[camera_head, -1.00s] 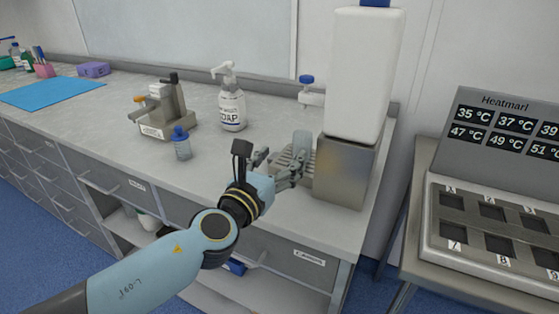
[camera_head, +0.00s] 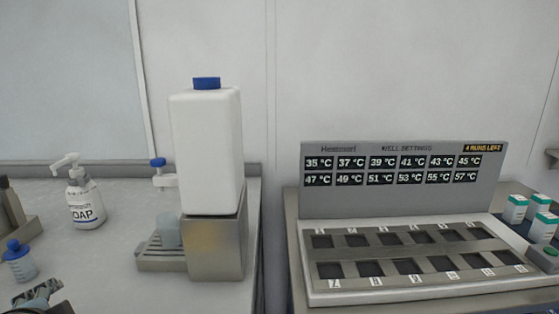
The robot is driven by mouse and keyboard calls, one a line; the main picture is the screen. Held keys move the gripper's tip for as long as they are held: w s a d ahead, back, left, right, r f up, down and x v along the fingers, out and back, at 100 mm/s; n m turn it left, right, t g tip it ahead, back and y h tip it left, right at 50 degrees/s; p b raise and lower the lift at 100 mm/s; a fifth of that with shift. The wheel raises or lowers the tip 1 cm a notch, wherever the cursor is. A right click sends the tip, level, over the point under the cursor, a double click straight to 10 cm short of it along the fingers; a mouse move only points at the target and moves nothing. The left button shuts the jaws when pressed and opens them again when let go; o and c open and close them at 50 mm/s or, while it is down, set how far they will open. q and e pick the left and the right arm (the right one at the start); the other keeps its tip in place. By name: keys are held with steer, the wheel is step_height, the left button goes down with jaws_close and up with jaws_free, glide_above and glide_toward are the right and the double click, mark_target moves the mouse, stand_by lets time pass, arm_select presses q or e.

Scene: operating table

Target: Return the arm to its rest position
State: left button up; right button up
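Part of my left arm and gripper (camera_head: 38,293) shows at the bottom left corner, over the grey counter. It is cut off by the picture edge, and I cannot tell whether its fingers are open or shut. It is apart from the dispenser (camera_head: 213,248), a metal box with a white tank and blue cap. A pale translucent cup (camera_head: 169,231) stands upright on the dispenser's ribbed drip tray (camera_head: 160,262), under the spout, with no gripper at it. My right gripper is out of view.
A soap bottle (camera_head: 84,205) and a small blue-capped bottle (camera_head: 19,262) stand on the counter at left. A heating block (camera_head: 420,290) with two rows of wells and a temperature panel stands right, beyond a gap.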

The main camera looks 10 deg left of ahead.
arm_select(q)
steer(key=s+d+f+n+g+h, duration=0.2)
steer(key=s+d+n+g+h, duration=0.2)
steer(key=s+d+n+h, duration=0.45)
step_height(320, 180, down, 31)
steer(key=s+m+g+y+b, duration=0.1)
steer(key=s+m+y+b, duration=0.15)
steer(key=b, duration=0.25)
steer(key=s+f+g+b, duration=0.1)
steer(key=s+f+b, duration=0.3)
steer(key=s+f, duration=1.4)
step_height(320, 180, down, 2)
steer(key=shift+s+a+f+g+h, duration=0.25)
steer(key=shift+s+a+g+h, duration=0.05)
steer(key=shift+s+a+h, duration=0.15)
